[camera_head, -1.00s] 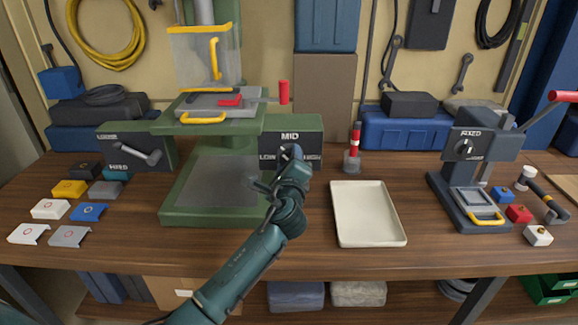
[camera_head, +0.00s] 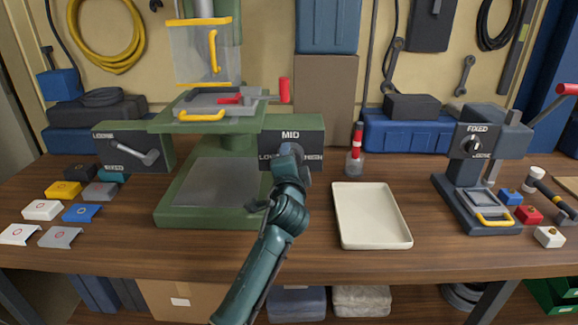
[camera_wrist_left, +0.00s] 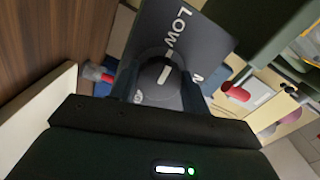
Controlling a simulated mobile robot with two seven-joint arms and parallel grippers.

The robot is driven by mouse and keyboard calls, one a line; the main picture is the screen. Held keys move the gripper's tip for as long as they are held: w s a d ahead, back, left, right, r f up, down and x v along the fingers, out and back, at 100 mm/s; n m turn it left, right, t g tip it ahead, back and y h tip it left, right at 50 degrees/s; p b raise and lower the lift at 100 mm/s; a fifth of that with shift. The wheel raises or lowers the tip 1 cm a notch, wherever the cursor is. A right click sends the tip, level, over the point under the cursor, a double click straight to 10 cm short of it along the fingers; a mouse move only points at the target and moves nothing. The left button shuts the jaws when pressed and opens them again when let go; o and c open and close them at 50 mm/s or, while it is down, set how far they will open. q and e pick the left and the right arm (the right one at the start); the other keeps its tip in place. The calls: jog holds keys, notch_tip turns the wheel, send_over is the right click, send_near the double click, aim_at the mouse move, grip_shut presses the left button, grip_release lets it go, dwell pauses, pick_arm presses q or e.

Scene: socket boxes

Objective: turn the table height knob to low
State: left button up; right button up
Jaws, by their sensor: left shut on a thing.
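The table height knob (camera_wrist_left: 154,82) is a dark round dial with a white mark, on a dark panel (camera_head: 312,139) at the right side of the green press. The panel reads MID at the top, LOW at the left and a partly hidden word at the right. My left gripper (camera_head: 287,155) is at the panel and hides the knob in the head view. In the left wrist view its fingers (camera_wrist_left: 160,88) are shut on the knob, one on each side. My right gripper is not in view.
The green press (camera_head: 172,207) stands left of my arm, with a red-handled lever (camera_head: 284,90) above the panel. A cream tray (camera_head: 398,238) lies to the right. A second grey press (camera_head: 476,200) is further right.

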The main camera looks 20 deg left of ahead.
pick_arm(q)
jog(key=shift+r+n, duration=0.5)
jog(key=shift+r, duration=0.35)
jog(key=o, duration=1)
jog(key=shift+f, duration=0.1)
jog(key=shift+f, duration=0.1)
jog(key=shift+f, duration=0.1)
